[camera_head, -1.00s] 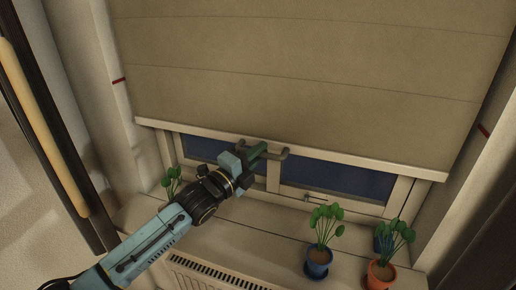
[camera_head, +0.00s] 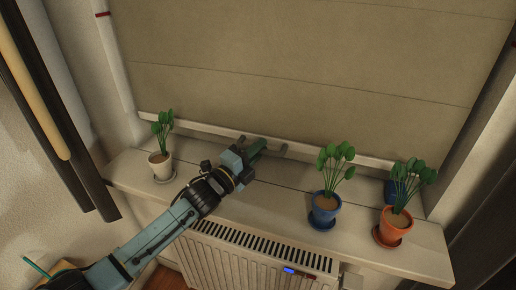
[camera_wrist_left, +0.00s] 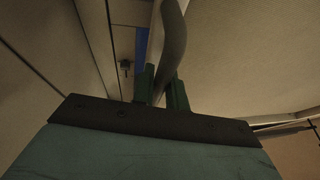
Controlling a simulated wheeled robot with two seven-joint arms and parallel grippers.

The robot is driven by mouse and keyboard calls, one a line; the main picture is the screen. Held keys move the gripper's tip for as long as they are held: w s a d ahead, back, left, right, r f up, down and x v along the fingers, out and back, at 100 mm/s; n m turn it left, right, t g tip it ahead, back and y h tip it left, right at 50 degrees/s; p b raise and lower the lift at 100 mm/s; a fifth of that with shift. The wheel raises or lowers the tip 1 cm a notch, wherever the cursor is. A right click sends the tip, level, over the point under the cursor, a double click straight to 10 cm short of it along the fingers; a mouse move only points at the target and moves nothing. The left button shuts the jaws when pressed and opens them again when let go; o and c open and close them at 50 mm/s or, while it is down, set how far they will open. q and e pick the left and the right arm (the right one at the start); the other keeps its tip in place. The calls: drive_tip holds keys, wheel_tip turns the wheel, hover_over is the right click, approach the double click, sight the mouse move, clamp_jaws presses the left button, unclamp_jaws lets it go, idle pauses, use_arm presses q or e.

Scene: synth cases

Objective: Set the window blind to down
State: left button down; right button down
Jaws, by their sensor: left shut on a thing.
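The window blind (camera_head: 300,75) is a beige fabric with horizontal seams, and it covers almost the whole window in the head view. Its pale bottom bar (camera_head: 215,130) hangs close to the sill's level. My left gripper (camera_head: 262,147) is at the middle of the bottom bar, shut on the blind's handle (camera_head: 281,149). In the left wrist view the green fingers (camera_wrist_left: 160,88) stand on both sides of the grey curved handle (camera_wrist_left: 172,40). A narrow strip of blue window glass (camera_wrist_left: 141,45) shows beside it. My right gripper is not in view.
A white pot with a plant (camera_head: 160,165) stands at the sill's left. A radiator (camera_head: 235,255) is below the sill (camera_head: 265,205).

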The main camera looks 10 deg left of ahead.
use_arm(q)
drive_tip(key=c, duration=1.4)
unclamp_jaws()
drive_tip(key=shift+a, duration=0.1)
drive_tip(key=v, duration=1.3)
drive_tip(key=shift+s, duration=0.15)
